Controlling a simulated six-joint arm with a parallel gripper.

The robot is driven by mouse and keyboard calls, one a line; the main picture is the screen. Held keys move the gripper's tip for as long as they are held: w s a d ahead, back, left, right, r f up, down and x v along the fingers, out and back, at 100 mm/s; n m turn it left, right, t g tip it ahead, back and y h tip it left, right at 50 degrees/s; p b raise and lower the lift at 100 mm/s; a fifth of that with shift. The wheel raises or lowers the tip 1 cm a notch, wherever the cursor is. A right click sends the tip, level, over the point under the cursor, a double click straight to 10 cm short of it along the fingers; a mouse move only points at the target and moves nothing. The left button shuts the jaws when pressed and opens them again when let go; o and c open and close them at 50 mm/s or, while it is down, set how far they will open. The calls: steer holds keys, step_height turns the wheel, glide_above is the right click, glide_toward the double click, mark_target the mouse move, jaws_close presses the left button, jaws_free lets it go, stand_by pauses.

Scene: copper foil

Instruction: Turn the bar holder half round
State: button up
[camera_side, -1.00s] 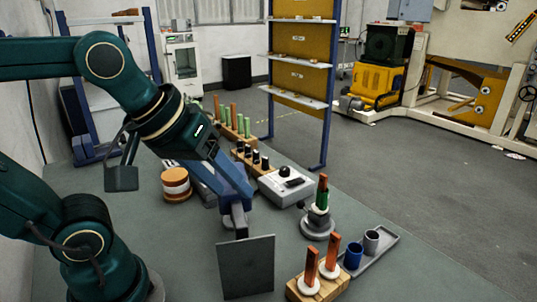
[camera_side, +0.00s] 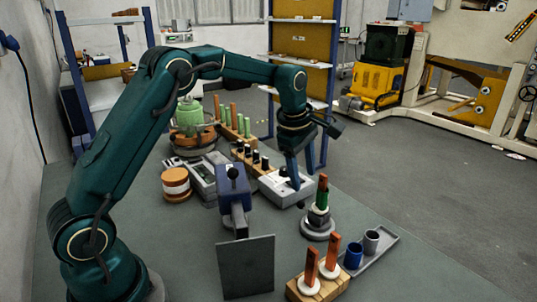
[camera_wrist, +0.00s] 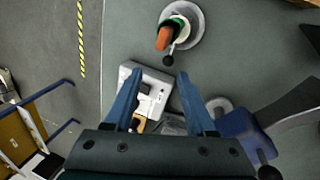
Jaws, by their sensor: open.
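The bar holder (camera_side: 319,229) is a round grey stand with a white collar, and a green and copper-coloured bar (camera_side: 323,188) stands upright in it. The holder also shows at the top of the wrist view (camera_wrist: 196,42), with the bar's copper end (camera_wrist: 165,38) and a small black-knobbed lever (camera_wrist: 169,59) beside it. My gripper (camera_side: 302,180) points down with its blue fingers apart and nothing between them. It is behind and left of the holder, above a light grey box. In the wrist view the open fingers (camera_wrist: 160,75) are short of the holder.
The light grey box (camera_side: 279,190) with black controls lies below my gripper. A blue clamp (camera_side: 233,186) with a dark plate (camera_side: 246,268) stands left of the holder. A wooden block (camera_side: 318,285) with two copper bars and a tray (camera_side: 374,254) with two cups are in front.

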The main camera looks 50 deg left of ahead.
mark_target(301, 201)
steer(key=shift+g, duration=0.4)
steer(key=f, duration=0.8)
steer(key=shift+w+a, duration=0.25)
steer(key=shift+a, duration=0.1)
steer(key=shift+r, duration=0.1)
jaws_close()
